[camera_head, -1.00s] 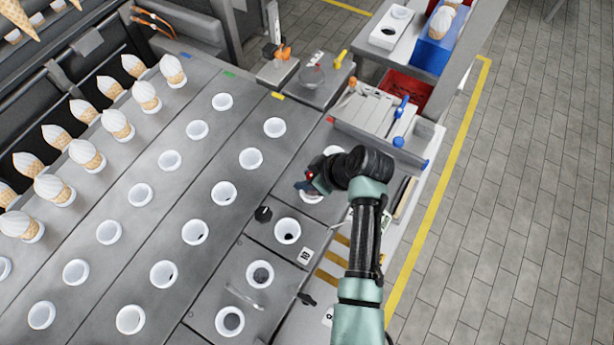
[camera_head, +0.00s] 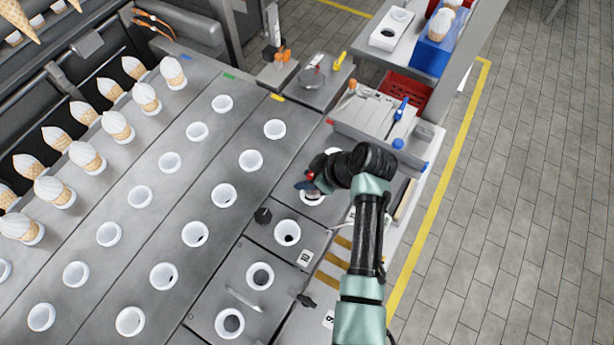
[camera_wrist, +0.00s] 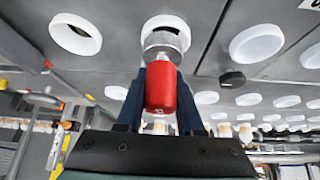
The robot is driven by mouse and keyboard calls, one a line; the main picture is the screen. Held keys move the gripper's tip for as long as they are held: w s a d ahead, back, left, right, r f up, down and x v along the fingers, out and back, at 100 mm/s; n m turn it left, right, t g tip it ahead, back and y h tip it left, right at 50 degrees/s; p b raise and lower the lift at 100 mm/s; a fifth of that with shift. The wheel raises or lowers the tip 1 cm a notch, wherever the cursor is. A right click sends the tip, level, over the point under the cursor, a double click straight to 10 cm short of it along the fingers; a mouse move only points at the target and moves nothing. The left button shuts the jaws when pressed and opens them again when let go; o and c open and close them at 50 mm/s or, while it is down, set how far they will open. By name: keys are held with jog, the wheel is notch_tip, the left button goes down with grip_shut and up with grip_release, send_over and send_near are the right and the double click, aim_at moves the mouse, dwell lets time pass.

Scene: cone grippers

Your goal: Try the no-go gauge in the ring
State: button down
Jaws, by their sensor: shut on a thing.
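My gripper (camera_wrist: 160,100) is shut on the red handle of a gauge (camera_wrist: 161,88). In the wrist view the gauge's steel end (camera_wrist: 162,42) points at a white ring (camera_wrist: 167,22) set in the grey top and overlaps its opening. I cannot tell whether the steel end is inside the ring or just in front of it. In the head view my gripper (camera_head: 308,184) is over the same white ring (camera_head: 312,199), and its wrist hides part of the area. A small red spot of the gauge shows at the fingers.
Another white ring (camera_head: 287,232) sits in the panel nearby, beside a black knob (camera_head: 263,216). Rows of white rings fill the grey top to the left, with cones (camera_head: 117,126) beyond. A tray with a blue-handled tool (camera_head: 402,109) lies behind the wrist.

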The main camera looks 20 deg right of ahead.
jog(key=shift+r+p, duration=3.05)
jog(key=shift+r, duration=0.7)
